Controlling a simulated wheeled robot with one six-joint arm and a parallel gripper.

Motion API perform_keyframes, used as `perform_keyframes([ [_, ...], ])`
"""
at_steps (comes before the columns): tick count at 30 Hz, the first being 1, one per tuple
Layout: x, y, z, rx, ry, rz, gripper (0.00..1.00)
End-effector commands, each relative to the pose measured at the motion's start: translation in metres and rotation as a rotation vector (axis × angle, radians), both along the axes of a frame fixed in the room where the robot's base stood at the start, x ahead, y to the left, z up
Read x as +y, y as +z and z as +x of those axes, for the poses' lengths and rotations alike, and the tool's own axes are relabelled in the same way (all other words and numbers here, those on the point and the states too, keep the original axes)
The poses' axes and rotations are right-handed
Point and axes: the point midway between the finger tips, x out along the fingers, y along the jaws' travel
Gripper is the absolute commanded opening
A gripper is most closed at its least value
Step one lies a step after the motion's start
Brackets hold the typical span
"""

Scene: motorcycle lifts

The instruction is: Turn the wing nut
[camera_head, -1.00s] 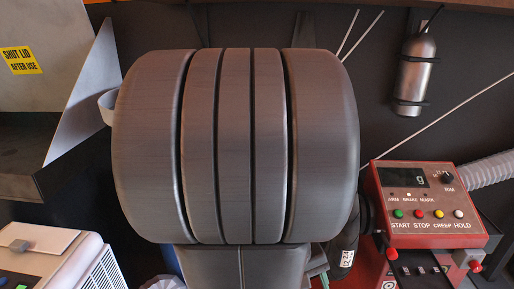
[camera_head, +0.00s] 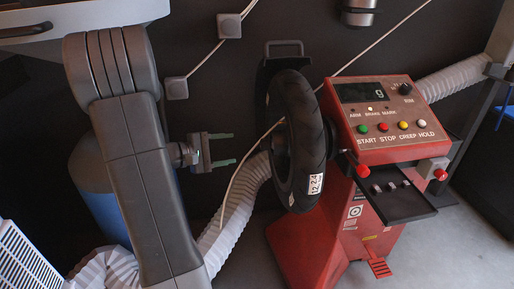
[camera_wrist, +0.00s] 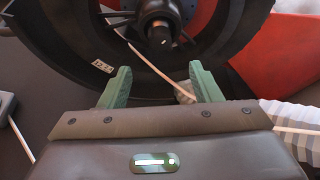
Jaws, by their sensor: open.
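A black motorcycle tyre and wheel (camera_head: 307,150) is mounted upright on the left side of a red balancing machine (camera_head: 370,125).
A pale ribbed hose (camera_head: 238,205) runs below my gripper. A thin pale cable (camera_head: 245,165) passes between my gripper and the wheel. A black tray (camera_head: 398,197) juts from the machine. A blue drum (camera_head: 105,212) stands behind my arm. Open space lies between gripper and wheel.

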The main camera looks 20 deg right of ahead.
Motion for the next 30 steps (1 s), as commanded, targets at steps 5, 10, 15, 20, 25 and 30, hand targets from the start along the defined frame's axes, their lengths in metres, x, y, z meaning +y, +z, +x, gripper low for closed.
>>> perform_keyframes([
  [5,-0.031,-0.009,0.001,0.000,-0.006,0.001,0.58],
  [10,-0.060,-0.015,0.004,0.001,-0.005,0.001,0.58],
  [15,-0.087,-0.021,0.007,0.001,-0.006,0.002,0.58],
  [20,-0.105,-0.024,0.009,0.001,-0.003,0.002,0.58],
  [25,-0.114,-0.025,0.010,0.002,-0.003,0.003,0.58],
  [30,-0.115,-0.025,0.011,0.002,-0.001,0.002,0.58],
])
